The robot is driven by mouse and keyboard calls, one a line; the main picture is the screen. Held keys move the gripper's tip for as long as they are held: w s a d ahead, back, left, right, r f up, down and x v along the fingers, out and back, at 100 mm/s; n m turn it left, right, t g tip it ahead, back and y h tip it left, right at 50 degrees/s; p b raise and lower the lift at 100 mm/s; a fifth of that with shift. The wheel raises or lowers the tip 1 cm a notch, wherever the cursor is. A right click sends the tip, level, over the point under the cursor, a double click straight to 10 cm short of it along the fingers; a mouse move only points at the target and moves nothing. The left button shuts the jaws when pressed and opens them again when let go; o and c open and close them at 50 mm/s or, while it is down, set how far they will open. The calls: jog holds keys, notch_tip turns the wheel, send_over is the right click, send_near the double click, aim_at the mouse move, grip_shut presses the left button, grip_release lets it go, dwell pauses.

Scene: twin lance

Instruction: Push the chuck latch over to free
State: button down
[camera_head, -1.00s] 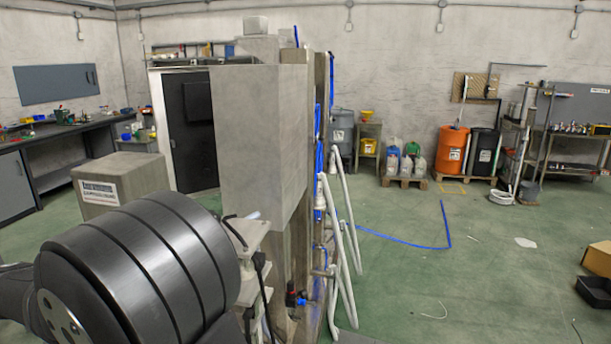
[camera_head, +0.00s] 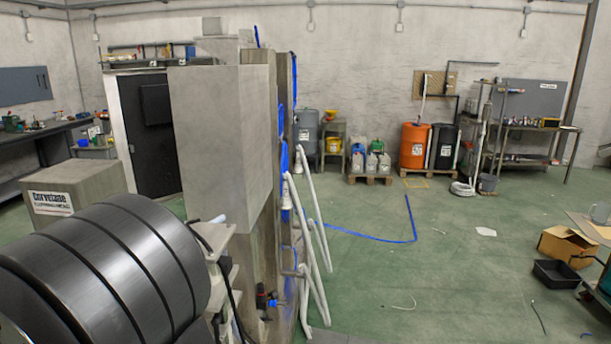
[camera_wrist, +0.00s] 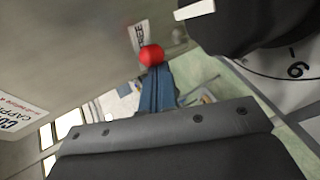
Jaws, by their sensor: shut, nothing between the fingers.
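A red ball knob (camera_wrist: 151,56), which looks like the end of the chuck latch, shows in the upper middle of the wrist view. A small pale label (camera_wrist: 138,38) with dark letters lies just behind it on a grey surface. My gripper (camera_wrist: 156,72) is shut and empty, its blue-grey fingers pointing up the picture. The fingertips are at the lower edge of the knob; whether they touch it or are just in front, I cannot tell. The rest of the latch is hidden. The head view shows neither the knob nor the fingertips.
In the wrist view, a dark round part (camera_wrist: 235,25) and a pale dial (camera_wrist: 290,70) marked 6 stand close at the right. In the head view, a tall grey block (camera_head: 215,140) stands in the middle, with white hoses (camera_head: 318,235) beside it. The green floor (camera_head: 460,270) at right is mostly open.

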jog(key=shift+d, duration=0.5)
jog(key=shift+a, duration=0.15)
jog(key=v, duration=0.7)
jog(key=shift+s+a+r, duration=0.2)
jog(key=shift+s+a, duration=0.1)
jog(key=shift+s, duration=0.15)
